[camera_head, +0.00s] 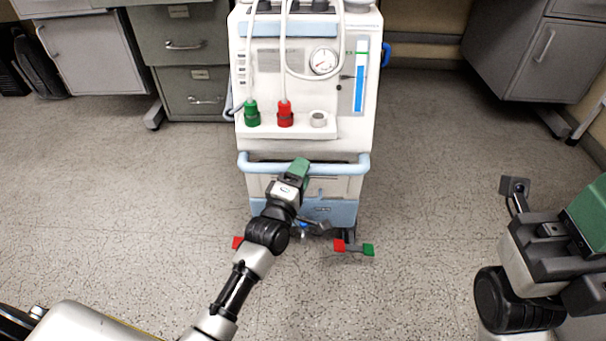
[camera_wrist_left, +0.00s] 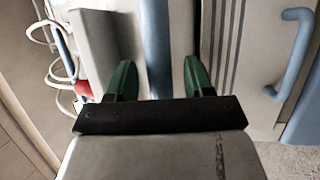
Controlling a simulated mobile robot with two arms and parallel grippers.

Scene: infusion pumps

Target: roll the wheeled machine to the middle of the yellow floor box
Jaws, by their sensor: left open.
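The wheeled machine (camera_head: 305,90) is a white and pale-blue cabinet with a gauge, standing upright on the grey floor ahead of me. Its light-blue front handle bar (camera_head: 340,165) runs across the front; in the left wrist view the bar (camera_wrist_left: 157,45) lies between the green fingers. My left gripper (camera_head: 299,170) is at this bar, open around it; the left wrist view also shows the gripper (camera_wrist_left: 158,80) with its fingers apart. My right gripper (camera_head: 585,220) is at the right edge, away from the machine, its fingertips not clearly shown. Only a thin yellow line (camera_head: 148,334) shows at bottom left.
Red and green feet (camera_head: 354,248) stick out at the machine's base. Grey drawers (camera_head: 185,60) and a cabinet (camera_head: 92,55) stand behind left; another grey cabinet (camera_head: 535,50) stands behind right. The floor (camera_head: 440,170) on both sides of the machine is clear.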

